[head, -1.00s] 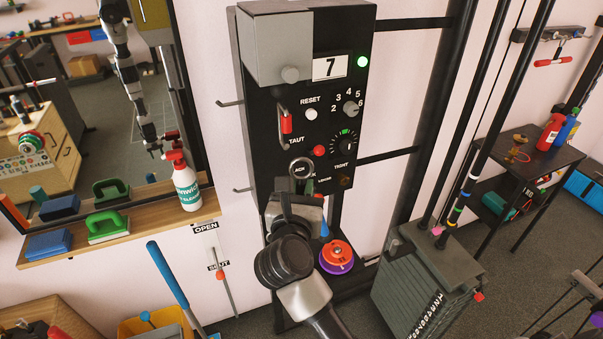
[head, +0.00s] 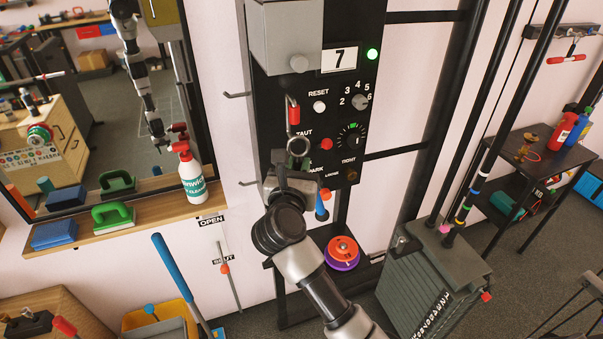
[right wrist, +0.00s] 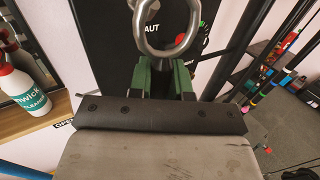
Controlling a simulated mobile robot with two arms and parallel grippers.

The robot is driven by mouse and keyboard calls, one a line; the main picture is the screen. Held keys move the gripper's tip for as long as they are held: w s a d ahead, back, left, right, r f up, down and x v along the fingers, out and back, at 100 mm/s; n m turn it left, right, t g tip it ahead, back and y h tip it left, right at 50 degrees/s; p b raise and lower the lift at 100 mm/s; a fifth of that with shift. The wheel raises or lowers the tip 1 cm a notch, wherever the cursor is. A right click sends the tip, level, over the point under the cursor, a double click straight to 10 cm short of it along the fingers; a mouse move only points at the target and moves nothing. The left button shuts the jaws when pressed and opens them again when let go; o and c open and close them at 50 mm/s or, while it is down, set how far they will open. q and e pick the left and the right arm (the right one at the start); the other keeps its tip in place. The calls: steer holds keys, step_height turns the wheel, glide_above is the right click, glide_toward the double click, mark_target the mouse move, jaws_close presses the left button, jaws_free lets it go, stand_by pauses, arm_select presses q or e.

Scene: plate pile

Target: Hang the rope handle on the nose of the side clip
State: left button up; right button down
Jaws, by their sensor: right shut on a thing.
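My right gripper (head: 293,172) is in front of the lower part of the black control box (head: 285,85). Its green fingers (right wrist: 165,85) are shut, with a bare metal ring (right wrist: 167,28) standing up just beyond their tips. The ring also shows in the head view (head: 298,147), below the TAUT label. I take it for the rope handle; its lower end is hidden between the fingers. A metal clip with a red part (head: 293,112) hangs on the box just above the ring. Whether this is the side clip I cannot tell. My left gripper is not in view.
Two thin prongs stick out left of the box, an upper (head: 238,95) and a lower (head: 250,183). A wooden shelf (head: 130,228) holds a spray bottle (head: 192,175). A weight stack (head: 435,275) stands at right. An orange and purple disc (head: 343,252) lies below the gripper.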

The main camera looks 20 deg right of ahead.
steer(key=shift+w+f+b, duration=0.25)
steer(key=shift+w+b, duration=0.15)
steer(key=shift+w, duration=0.4)
steer(key=shift+w+f+b, duration=0.25)
steer(key=shift+w+b, duration=0.2)
steer(key=shift+w, duration=0.3)
steer(key=shift+w+f+b, duration=0.25)
steer(key=shift+w+b, duration=0.15)
steer(key=shift+w, duration=0.4)
steer(key=c, duration=1)
jaws_free()
steer(key=shift+a+f, duration=0.1)
